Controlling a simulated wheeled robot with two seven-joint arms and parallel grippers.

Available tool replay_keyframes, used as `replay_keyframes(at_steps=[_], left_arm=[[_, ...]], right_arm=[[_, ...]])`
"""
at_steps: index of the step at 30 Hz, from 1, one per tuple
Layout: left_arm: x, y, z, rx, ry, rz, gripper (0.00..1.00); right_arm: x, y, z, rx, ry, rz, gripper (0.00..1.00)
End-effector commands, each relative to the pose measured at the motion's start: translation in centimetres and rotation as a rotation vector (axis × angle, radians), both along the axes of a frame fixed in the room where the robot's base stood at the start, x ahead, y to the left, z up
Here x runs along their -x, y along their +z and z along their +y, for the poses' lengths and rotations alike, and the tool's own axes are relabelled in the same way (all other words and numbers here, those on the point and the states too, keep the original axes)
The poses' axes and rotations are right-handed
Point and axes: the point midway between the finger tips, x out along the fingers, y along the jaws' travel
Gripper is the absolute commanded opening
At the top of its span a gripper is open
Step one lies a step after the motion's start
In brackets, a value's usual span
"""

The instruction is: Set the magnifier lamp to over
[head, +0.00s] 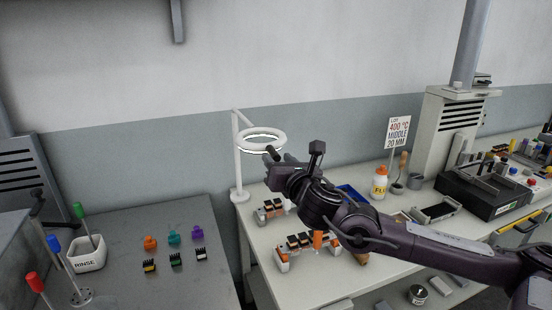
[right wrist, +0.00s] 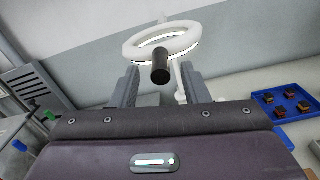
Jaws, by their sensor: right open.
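The magnifier lamp (head: 260,136) is a white ring on a thin white post at the left end of the white bench. Its ring is lit underneath and hangs out to the right of the post. My right gripper (head: 279,154) is just below and in front of the ring in the head view. In the right wrist view, the lamp ring (right wrist: 160,41) is ahead of my open right gripper (right wrist: 162,84), with a black knob or handle (right wrist: 161,67) between the fingers. I cannot tell whether the fingers touch it. My left gripper is not in view.
Connector racks (head: 298,243) stand on the white bench under my right arm. A blue tray (right wrist: 285,102) with small parts is to the right. A sign (head: 397,133) and a yellow-labelled bottle (head: 380,182) stand behind the arm. A grey table with a rinse cup (head: 87,257) is left.

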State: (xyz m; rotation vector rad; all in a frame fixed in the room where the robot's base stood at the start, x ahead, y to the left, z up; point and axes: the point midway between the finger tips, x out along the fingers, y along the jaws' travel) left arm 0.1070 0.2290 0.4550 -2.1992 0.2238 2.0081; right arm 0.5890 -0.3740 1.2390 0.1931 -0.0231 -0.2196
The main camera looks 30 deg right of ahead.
Motion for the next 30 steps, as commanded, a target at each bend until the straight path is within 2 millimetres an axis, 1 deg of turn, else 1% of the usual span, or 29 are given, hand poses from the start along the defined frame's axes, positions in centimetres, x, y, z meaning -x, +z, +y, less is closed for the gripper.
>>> replay_keyframes(at_steps=[1,3,7,12,18,19,28,30], left_arm=[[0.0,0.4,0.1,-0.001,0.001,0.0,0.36],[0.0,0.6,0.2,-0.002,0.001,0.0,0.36],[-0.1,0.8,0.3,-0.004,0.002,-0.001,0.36],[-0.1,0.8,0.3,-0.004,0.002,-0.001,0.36],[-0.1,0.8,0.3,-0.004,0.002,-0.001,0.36],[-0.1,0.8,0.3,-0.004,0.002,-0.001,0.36],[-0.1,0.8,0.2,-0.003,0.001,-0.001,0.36],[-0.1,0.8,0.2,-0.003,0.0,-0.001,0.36]], right_arm=[[-0.6,0.2,-0.4,-0.008,-0.006,-0.002,0.41],[-1.1,0.2,-0.5,-0.007,-0.006,-0.001,0.41],[-1.9,0.1,-0.6,-0.004,-0.004,0.0,0.41],[-2.3,0.0,-0.6,-0.002,-0.002,0.001,0.41],[-2.3,0.0,-0.6,-0.001,-0.002,0.002,0.41],[-2.3,0.0,-0.6,-0.001,-0.002,0.002,0.4],[-2.2,0.0,-0.6,-0.001,-0.002,0.002,0.01],[-2.2,-0.1,-0.6,-0.001,-0.002,0.002,0.0]])
